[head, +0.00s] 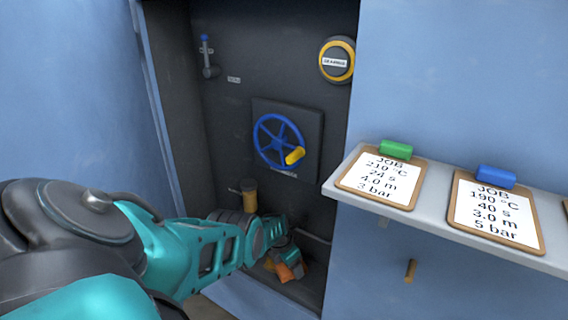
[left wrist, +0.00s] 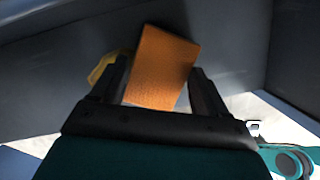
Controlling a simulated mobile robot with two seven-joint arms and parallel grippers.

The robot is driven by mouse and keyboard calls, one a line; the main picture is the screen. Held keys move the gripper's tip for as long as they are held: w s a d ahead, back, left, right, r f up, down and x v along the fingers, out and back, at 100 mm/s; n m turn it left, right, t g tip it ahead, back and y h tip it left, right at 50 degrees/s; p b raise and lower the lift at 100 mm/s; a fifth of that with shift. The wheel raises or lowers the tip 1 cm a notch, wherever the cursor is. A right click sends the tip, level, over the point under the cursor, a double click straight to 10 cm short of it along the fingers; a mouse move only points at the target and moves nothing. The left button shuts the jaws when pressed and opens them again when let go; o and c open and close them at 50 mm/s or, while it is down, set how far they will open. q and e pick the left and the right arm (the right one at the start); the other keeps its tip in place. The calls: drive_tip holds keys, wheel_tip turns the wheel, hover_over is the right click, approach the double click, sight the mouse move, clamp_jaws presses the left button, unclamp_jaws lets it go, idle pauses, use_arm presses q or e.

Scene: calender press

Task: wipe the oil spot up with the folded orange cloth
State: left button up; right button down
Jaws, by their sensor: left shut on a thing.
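The folded orange cloth (head: 287,272) is in my left gripper (head: 284,257), low inside the dark recess of the press. In the left wrist view the cloth (left wrist: 161,68) sits between the two fingers, slightly tilted, and stands out past their tips. The left gripper is shut on it. I cannot make out the oil spot in either view. Whether the cloth touches a surface is not clear. My right gripper is in neither view.
A blue handwheel (head: 276,141) with a yellow knob is on the recess's back wall. A brownish-yellow cylinder (head: 250,194) stands close behind my left wrist. At right, a shelf (head: 343,168) carries job clipboards (head: 383,179). A yellow thing (left wrist: 101,67) lies beside one finger.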

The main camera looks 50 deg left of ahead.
use_arm(q)
drive_tip(key=shift+w+d+f+p, duration=0.1)
drive_tip(key=shift+w+d+p, duration=0.15)
drive_tip(key=shift+d, duration=0.65)
drive_tip(key=shift+w+d+f+p, duration=0.15)
drive_tip(key=shift+w+d, duration=0.2)
drive_tip(key=shift+d, duration=0.55)
drive_tip(key=shift+r, duration=0.1)
wheel_tip(320, 180, up, 6)
drive_tip(key=p, duration=0.6)
wheel_tip(320, 180, up, 3)
drive_tip(key=p, duration=0.3)
drive_tip(key=shift+s, duration=0.1)
